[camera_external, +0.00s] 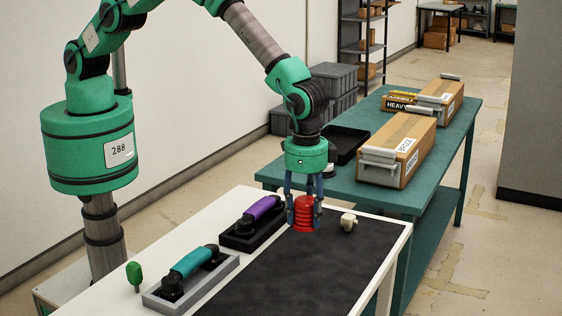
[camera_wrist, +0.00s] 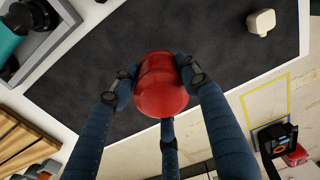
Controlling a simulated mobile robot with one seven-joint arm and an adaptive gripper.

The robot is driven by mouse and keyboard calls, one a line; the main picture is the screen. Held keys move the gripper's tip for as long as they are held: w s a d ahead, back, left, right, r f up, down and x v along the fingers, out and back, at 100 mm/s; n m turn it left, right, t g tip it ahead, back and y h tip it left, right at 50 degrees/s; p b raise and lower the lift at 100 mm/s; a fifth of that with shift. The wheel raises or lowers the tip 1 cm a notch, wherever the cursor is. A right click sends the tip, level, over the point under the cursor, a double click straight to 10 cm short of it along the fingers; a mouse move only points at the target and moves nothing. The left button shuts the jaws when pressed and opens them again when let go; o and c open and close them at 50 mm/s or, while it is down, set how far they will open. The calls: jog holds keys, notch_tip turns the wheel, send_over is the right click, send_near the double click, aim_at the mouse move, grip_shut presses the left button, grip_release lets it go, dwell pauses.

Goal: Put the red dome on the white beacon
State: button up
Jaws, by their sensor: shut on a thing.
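The red dome (camera_external: 305,213) is ribbed and rounded, held between the fingers of my gripper (camera_external: 304,208) at the far end of the dark mat. In the wrist view the dome (camera_wrist: 160,85) sits between my blue fingers, with my gripper (camera_wrist: 161,82) shut on it. Whether its underside touches the mat is unclear. A small cream-white block with a knob (camera_external: 348,221) lies on the mat just right of the dome; it also shows in the wrist view (camera_wrist: 261,21), apart from the dome. I cannot tell whether it is the white beacon.
A green table (camera_external: 394,202) behind holds boxes and a black tray (camera_external: 345,140). The near mat (camera_external: 285,278) is clear.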

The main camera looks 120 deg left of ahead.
jog(key=s+a+r+p, duration=0.1)
jog(key=s+a, duration=0.3)
jog(key=a, duration=0.5)
jog(key=s+a+r+p, duration=0.1)
jog(key=s+a, duration=0.3)
jog(key=a, duration=0.6)
jog(key=s+a+r+p, duration=0.1)
jog(key=s+a, duration=0.3)
jog(key=a, duration=0.5)
jog(key=s+a+r+p, duration=0.1)
jog(key=s+a+p, duration=0.2)
jog(key=s+a, duration=1.4)
jog(key=s, duration=0.3)
jog(key=shift+a, duration=0.35)
jog(key=shift+w, duration=0.1)
jog(key=w+a, duration=0.2)
jog(key=w, duration=0.2)
jog(key=w+a+f+p, duration=0.1)
jog(key=w+a, duration=0.2)
jog(key=w, duration=0.2)
jog(key=w+a, duration=0.3)
jog(key=w, duration=0.2)
jog(key=shift+f+p, duration=0.2)
jog(key=shift+p, duration=0.2)
jog(key=shift+f, duration=0.1)
jog(key=shift+f+p, duration=0.3)
jog(key=shift+f, duration=1.35)
